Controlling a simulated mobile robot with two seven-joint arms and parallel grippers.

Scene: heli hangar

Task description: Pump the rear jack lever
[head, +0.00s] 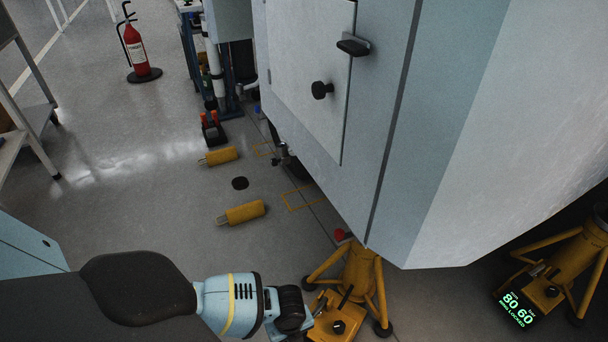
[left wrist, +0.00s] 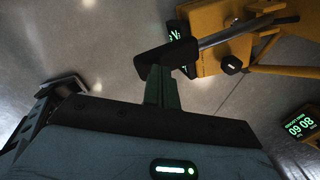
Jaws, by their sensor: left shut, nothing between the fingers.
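A yellow tripod jack (head: 362,275) stands under the pale aircraft body (head: 500,120), with a yellow pump block (head: 340,322) at its foot. In the left wrist view the lever is a grey rod (left wrist: 228,34) running from the yellow block (left wrist: 225,55) to a black grip (left wrist: 150,62). My left gripper (left wrist: 160,85) is shut and empty, its green fingers up against or very close to the black grip; contact is unclear. In the head view the left gripper (head: 303,318) is low beside the pump block, its fingertips partly hidden. My right gripper is not in view.
A second yellow jack (head: 572,262) stands at right, by a green-lit display (head: 516,311). A red extinguisher (head: 137,52) stands far left. Floor left of the aircraft is mostly open.

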